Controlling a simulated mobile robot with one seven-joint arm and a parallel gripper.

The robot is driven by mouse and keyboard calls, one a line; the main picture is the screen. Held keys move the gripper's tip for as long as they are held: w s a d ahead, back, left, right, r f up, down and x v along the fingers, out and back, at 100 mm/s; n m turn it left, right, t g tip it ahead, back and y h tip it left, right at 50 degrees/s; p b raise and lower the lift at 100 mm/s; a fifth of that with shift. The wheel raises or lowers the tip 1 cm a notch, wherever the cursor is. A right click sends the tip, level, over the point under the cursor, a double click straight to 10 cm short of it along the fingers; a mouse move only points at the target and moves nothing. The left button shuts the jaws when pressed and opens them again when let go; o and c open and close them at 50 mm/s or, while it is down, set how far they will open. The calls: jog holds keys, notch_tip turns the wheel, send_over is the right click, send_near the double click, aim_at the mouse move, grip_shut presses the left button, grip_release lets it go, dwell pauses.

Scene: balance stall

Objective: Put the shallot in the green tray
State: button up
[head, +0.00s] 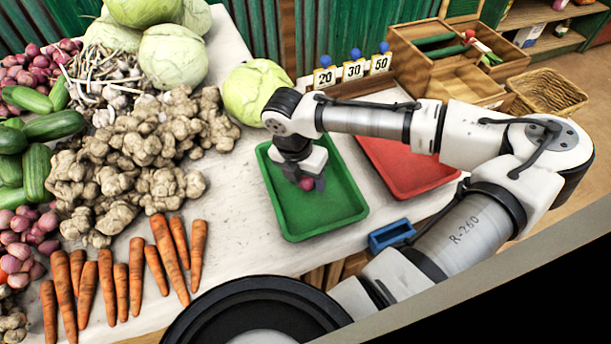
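The green tray (340,212) lies on the white table in the middle of the head view. My gripper (306,184) is over the tray's inside, pointing down. A small purple-red shallot (306,184) shows between its fingertips, low over the tray floor. The fingers look closed on the shallot, though I cannot tell whether the shallot touches the tray floor. The upper-left part of the tray is partly hidden behind my gripper and wrist.
A red tray (400,172) lies right of the green one, partly behind my arm. Ginger (140,150), carrots (165,250), cabbages (172,55) and shallot piles (28,238) fill the left. Number signs (353,70) and a wooden crate (425,60) stand behind.

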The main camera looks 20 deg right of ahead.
notch_tip(320, 180, up, 12)
jog(key=a, duration=0.2)
jog(key=shift+w, duration=0.2)
dwell(0.3)
